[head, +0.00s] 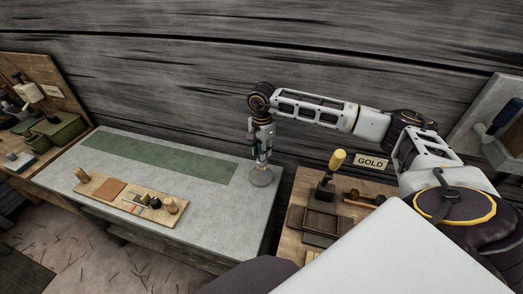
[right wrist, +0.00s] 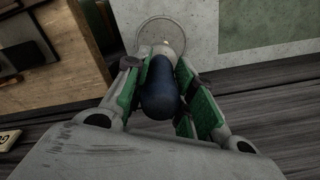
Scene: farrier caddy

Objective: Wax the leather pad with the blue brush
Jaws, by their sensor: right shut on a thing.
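My right gripper (head: 261,157) is shut on the blue brush, pointing down over the right end of the grey table. In the right wrist view, the brush's dark blue rounded handle (right wrist: 160,92) sits between the green finger pads. The brush's pale lower end points toward a round grey dish (head: 262,178); I cannot tell whether they touch. The dish also shows in the right wrist view (right wrist: 149,33). The leather pad (head: 110,188), a flat brown square, lies on a wooden board (head: 93,187) at the table's left. My left gripper is not in view.
Several small pegs and pots stand on the board's right half. A green strip (head: 160,155) lies along the table (head: 215,210). A plank wall rises behind.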

